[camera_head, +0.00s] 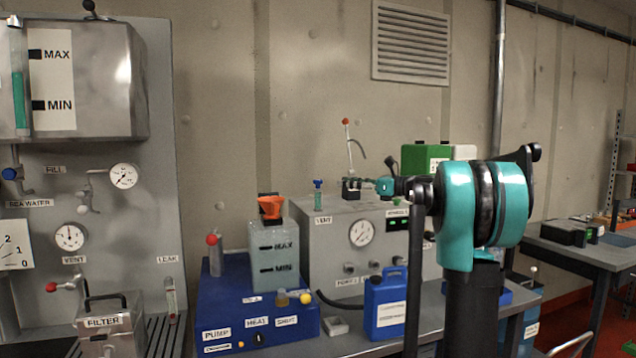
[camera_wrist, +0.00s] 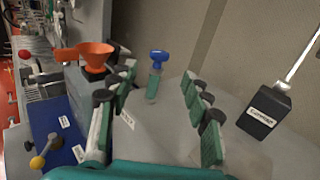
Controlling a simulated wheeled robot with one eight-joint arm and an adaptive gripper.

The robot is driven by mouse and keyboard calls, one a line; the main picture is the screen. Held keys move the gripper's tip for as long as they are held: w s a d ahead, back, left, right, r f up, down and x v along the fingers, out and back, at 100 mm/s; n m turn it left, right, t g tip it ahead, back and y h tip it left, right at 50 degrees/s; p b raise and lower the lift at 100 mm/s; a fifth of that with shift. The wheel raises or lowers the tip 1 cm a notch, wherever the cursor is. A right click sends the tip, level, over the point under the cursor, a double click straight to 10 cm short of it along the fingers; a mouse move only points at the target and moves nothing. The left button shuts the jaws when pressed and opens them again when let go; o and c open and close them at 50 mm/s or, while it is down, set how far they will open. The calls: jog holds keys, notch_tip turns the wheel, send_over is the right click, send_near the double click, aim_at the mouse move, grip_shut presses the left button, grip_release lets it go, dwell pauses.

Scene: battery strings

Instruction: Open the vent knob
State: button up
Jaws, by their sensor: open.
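A small vent knob with a blue top and a green-tinted stem (camera_head: 318,195) stands upright on the grey box, above a VENT label. In the wrist view the knob (camera_wrist: 157,58) appears upright, ahead of the fingers and between them in the picture. My gripper (camera_wrist: 159,76) is open, its green-padded fingers spread to either side with nothing between the pads. In the head view my gripper (camera_head: 370,184) points left, to the right of the knob and apart from it. Its fingers are small there and overlap a black block.
The black block (camera_wrist: 265,112) with a rod stands right of the fingers in the wrist view. An orange funnel (camera_head: 271,206) sits on a clear tank (camera_head: 272,265) left of the knob. A blue jug (camera_head: 386,302) stands in front of the grey box (camera_head: 337,238).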

aim_at(318, 184)
jog(key=x, duration=1.1)
jog(key=shift+a, duration=0.2)
grip_shut()
